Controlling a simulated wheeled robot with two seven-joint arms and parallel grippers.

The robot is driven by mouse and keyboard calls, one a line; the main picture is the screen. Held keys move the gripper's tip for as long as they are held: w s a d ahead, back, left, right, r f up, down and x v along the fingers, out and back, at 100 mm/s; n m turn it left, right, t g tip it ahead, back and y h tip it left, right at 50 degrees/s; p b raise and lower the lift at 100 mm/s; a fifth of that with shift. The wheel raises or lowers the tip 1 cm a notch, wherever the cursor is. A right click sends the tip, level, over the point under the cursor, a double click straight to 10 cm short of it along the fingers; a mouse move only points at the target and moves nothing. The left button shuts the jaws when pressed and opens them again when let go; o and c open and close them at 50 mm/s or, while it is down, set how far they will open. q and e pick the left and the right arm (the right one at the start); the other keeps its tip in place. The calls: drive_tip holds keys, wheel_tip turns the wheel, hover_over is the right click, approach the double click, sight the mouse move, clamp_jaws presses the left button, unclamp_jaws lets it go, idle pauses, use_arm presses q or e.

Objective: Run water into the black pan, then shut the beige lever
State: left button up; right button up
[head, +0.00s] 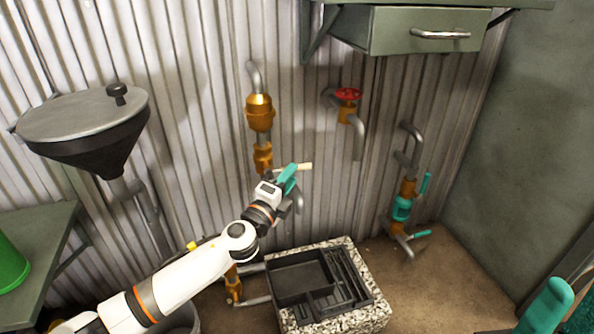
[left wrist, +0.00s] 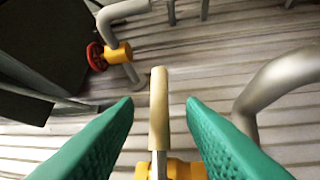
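The black pan (head: 300,278) sits on a speckled stone block at the wall's foot, its visible inside dark. The beige lever (head: 305,167) sticks out to the right from the brass pipework above and left of the pan. My left gripper (head: 289,177) is at this lever, hiding part of the valve. In the left wrist view, the beige lever (left wrist: 158,110) stands between two open teal fingers, with a gap on each side. A grey spout (head: 299,201) shows below the gripper; I see no water stream. A teal shape (head: 548,303) at bottom right may be my right gripper's finger.
A red-wheel valve (head: 347,95) is on the wall to the right, and a teal-lever valve (head: 403,207) is farther right. A green drawer (head: 400,32) overhangs above. A dark funnel (head: 85,130) and a green bench (head: 40,255) stand left. Floor right of the block is clear.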

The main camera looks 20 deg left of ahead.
use_arm(q)
drive_tip(key=shift+b+x, duration=0.3)
drive_tip(key=shift+x, duration=1.8)
clamp_jaws()
